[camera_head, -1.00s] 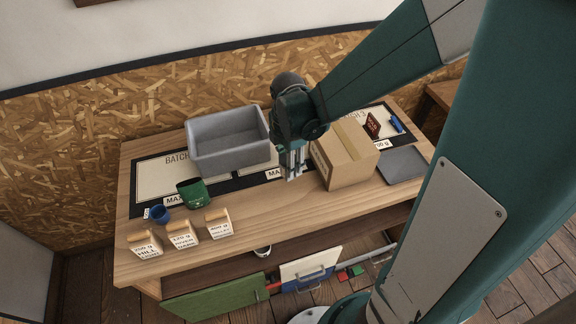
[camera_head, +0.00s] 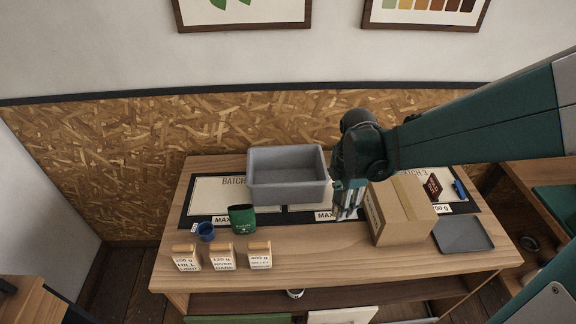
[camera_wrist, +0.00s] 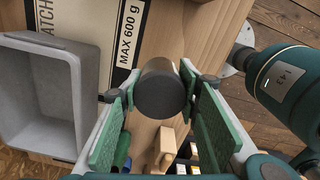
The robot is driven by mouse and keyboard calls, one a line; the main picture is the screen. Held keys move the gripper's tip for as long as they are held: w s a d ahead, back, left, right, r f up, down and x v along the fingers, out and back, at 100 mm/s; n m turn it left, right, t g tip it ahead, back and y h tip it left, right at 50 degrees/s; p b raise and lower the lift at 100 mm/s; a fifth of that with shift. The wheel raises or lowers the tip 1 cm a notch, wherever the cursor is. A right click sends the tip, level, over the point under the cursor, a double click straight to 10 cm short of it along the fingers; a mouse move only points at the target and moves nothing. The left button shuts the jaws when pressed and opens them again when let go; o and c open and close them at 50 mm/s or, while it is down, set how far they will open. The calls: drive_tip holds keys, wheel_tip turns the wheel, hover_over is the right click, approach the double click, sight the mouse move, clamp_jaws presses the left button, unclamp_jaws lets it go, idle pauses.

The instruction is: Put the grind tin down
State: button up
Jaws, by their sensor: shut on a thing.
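My gripper (camera_head: 348,205) points down over the bench, just left of the cardboard box in the head view. In the wrist view its green-padded fingers (camera_wrist: 160,92) are closed on a round tin (camera_wrist: 158,92), which I take for the grind tin. Its dark grey round end faces the camera and a paler side shows above. In the head view the fingers hide most of it, and I cannot tell whether it touches the bench. The wooden bench top (camera_head: 320,254) lies below, with a labelled black-edged mat (camera_head: 272,220) along it.
A grey bin (camera_head: 288,190) stands left of my gripper; the cardboard box (camera_head: 405,208) stands close on its right. A green container (camera_head: 242,218), a blue cup (camera_head: 206,232) and several labelled blocks (camera_head: 221,257) stand at left. A dark tray (camera_head: 463,234) lies right. The front middle is clear.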

sight(337, 193)
drive_tip(key=shift+r, duration=0.95)
drive_tip(key=shift+w+a+r, duration=0.15)
drive_tip(key=shift+w+a, duration=0.15)
drive_tip(key=shift+w, duration=0.35)
drive_tip(key=shift+w+a+r, duration=0.1)
drive_tip(key=shift+w+a, duration=0.15)
drive_tip(key=shift+w, duration=0.4)
drive_tip(key=w+a, duration=0.2)
drive_tip(key=w, duration=0.2)
drive_tip(key=w+a, duration=0.2)
drive_tip(key=w, duration=0.1)
drive_tip(key=w+a, duration=0.2)
drive_tip(key=w, duration=0.2)
drive_tip(key=shift+w+a+r, duration=0.25)
drive_tip(key=shift+w+a, duration=0.1)
drive_tip(key=shift+a, duration=0.05)
drive_tip(key=w+a, duration=0.8)
drive_tip(key=w, duration=0.1)
wheel_tip(337, 193, down, 6)
drive_tip(key=shift+w+m, duration=0.35)
drive_tip(key=shift+m, duration=0.05)
drive_tip(key=shift+f, duration=3.1)
drive_tip(key=shift+f, duration=0.1)
